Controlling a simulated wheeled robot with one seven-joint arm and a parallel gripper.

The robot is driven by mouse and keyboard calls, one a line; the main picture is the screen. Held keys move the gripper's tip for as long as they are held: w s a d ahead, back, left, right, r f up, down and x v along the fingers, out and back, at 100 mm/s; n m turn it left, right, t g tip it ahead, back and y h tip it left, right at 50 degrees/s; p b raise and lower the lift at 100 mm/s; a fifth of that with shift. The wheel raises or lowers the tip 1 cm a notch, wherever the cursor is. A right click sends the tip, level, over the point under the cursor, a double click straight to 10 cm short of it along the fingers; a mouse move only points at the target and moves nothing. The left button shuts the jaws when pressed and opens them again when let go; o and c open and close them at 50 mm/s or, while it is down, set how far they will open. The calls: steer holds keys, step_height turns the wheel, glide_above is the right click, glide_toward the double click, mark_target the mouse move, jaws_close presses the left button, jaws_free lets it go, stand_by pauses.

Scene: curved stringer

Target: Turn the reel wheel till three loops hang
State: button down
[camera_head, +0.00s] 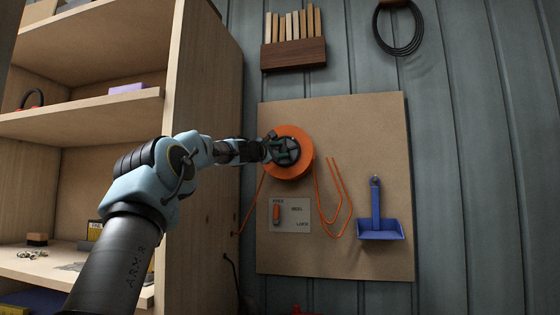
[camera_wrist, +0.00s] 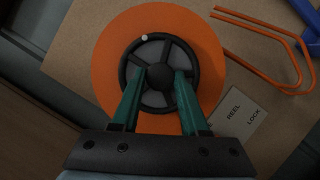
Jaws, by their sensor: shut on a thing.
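The orange reel (camera_head: 304,166) is mounted on a tan board on the wall. The dark spoked reel wheel (camera_wrist: 193,50) sits at its centre, with a small pale knob (camera_wrist: 144,37) at its upper left rim. My gripper (camera_head: 288,151) is at the wheel; in the wrist view its two green fingers (camera_wrist: 158,76) are shut on the wheel's hub, one on each side. Orange cord (camera_head: 349,203) hangs to the right of the reel in narrow loops; the strands lie close together and I cannot tell their number. Another length of cord (camera_head: 252,205) runs down left.
A label card (camera_head: 296,226) with an orange lever (camera_head: 277,214), partly readable as REEL and LOCK, is below the reel. A blue dustpan (camera_head: 380,229) hangs at right. A wooden shelf unit (camera_head: 200,230) stands close on the left. A black cable coil (camera_head: 419,38) hangs above.

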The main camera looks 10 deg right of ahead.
steer(key=shift+f+n+t+b, duration=0.2)
steer(key=shift+n+t+b, duration=0.2)
steer(key=shift+n+b, duration=0.5)
steer(key=shift+n, duration=0.3)
steer(key=shift+r, duration=0.1)
steer(key=shift+c, duration=2.1)
jaws_free()
steer(key=b+v, duration=0.7)
steer(key=v, duration=0.3)
steer(key=shift+s+a+b, duration=0.15)
steer(key=shift+s+b, duration=0.15)
steer(key=shift+b, duration=0.1)
